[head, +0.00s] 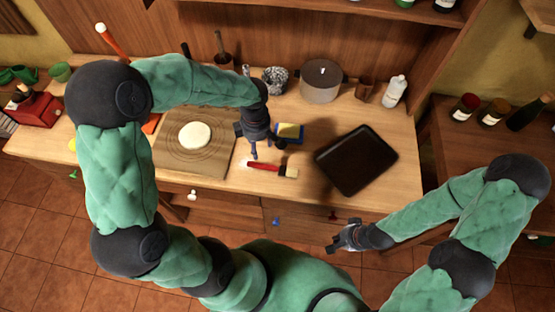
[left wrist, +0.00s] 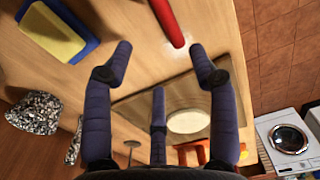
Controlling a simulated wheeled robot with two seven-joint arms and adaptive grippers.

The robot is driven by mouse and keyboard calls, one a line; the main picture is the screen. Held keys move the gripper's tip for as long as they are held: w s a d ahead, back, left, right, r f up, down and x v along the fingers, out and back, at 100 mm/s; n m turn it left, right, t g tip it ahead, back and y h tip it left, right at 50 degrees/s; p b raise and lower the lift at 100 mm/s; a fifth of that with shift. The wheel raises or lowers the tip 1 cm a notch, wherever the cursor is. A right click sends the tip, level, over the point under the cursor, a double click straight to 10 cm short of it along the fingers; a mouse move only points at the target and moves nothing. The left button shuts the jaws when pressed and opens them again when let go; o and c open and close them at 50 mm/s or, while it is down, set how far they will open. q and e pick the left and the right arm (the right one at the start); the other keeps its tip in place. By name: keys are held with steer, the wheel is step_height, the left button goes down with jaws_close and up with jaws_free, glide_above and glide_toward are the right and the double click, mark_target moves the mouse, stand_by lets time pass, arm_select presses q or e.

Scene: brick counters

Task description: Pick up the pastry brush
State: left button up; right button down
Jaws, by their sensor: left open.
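The pastry brush (head: 271,169) lies on the wooden counter, with a red handle to the left and a pale bristle end to the right. Its red handle (left wrist: 167,20) shows at the top of the left wrist view; the bristle end is outside that view. My left gripper (head: 260,151) is just above and behind the handle, pointing down. In the left wrist view my left gripper (left wrist: 160,62) has its fingers spread, with nothing between them. The handle is beyond the fingertips, apart from them. My right gripper (head: 340,240) is in front of the counter, empty; its opening is unclear.
A board (head: 174,165) with a round of dough (head: 195,136) lies left of my left gripper. A yellow and blue sponge-like block (head: 290,131) lies behind the brush. A black baking tray (head: 356,160) is to the right, and a grey pot (head: 321,82) stands behind.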

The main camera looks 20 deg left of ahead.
mark_target(259, 163)
arm_select(q)
steer(key=f, duration=0.3)
steer(key=shift+s+f+b, duration=0.3)
steer(key=shift+s+f, duration=0.05)
steer(key=shift+s, duration=0.05)
steer(key=shift+w+f, duration=0.15)
steer(key=shift+f, duration=0.4)
steer(key=shift+s+f+b, duration=0.15)
steer(key=shift+f+b, duration=0.1)
steer(key=shift+f, duration=1)
steer(key=shift+s+f+b, duration=0.1)
steer(key=shift+f+b, duration=0.1)
steer(key=shift+f, duration=1.05)
steer(key=c, duration=1.2)
